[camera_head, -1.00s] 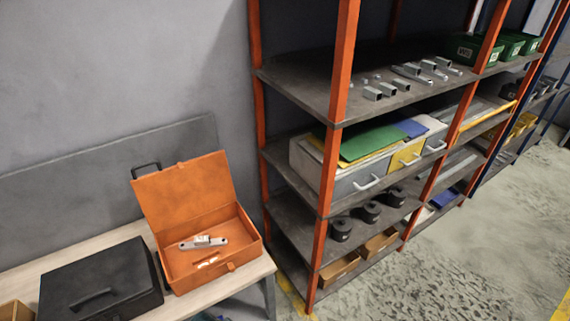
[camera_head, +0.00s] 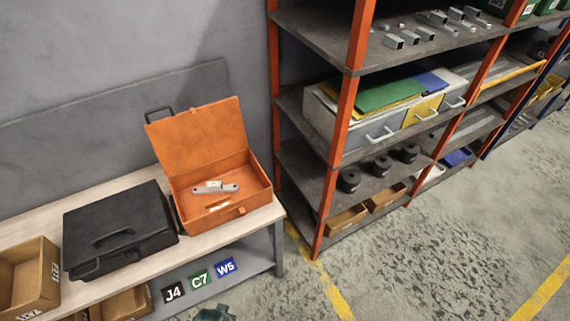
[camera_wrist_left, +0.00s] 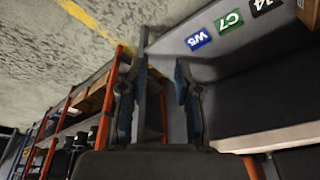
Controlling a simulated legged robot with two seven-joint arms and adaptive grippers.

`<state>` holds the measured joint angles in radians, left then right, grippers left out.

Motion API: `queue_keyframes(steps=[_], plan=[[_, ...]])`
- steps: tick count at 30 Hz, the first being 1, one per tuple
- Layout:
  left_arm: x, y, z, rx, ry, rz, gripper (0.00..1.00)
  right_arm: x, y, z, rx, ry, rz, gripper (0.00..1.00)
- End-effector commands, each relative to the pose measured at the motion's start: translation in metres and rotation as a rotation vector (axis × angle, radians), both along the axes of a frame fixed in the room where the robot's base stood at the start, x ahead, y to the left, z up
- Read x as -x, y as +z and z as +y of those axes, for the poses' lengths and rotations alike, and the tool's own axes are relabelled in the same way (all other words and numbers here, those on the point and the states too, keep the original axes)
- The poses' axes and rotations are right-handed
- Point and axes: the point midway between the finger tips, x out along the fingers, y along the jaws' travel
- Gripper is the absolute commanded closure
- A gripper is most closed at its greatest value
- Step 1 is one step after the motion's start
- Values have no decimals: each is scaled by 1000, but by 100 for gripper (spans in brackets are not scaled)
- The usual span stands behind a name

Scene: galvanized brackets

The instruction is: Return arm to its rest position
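My left gripper (camera_wrist_left: 158,100) shows in the left wrist view with its two dark fingers apart and nothing between them. It hangs near the bench, with the bench edge and the shelf rack behind it. In the head view only a small dark part at the bottom edge, near the bench front, may belong to my arm. My right gripper is in neither view. A galvanized bracket (camera_head: 215,188) lies inside the open orange case (camera_head: 251,188) on the bench. More galvanized brackets (camera_head: 437,17) lie on the rack's upper shelf.
A closed black case (camera_head: 118,228) and a cardboard bin (camera_head: 48,268) stand on the wooden bench (camera_head: 262,215). Signs J4, C7 and W5 (camera_head: 226,267) are on the grey surface below. The orange-post rack (camera_head: 345,115) stands to the right. The floor in front is clear.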

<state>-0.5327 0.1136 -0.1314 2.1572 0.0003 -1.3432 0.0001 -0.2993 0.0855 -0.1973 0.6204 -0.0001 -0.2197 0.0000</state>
Motion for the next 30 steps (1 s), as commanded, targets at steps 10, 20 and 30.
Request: queue_keyframes(steps=[10,20,30], plan=[[32,-159,0,-7,-13,75,68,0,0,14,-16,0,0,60],[158,-303,22,-16,-33,157,68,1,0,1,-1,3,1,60],[211,-326,32,-20,-41,179,68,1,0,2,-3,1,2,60]])
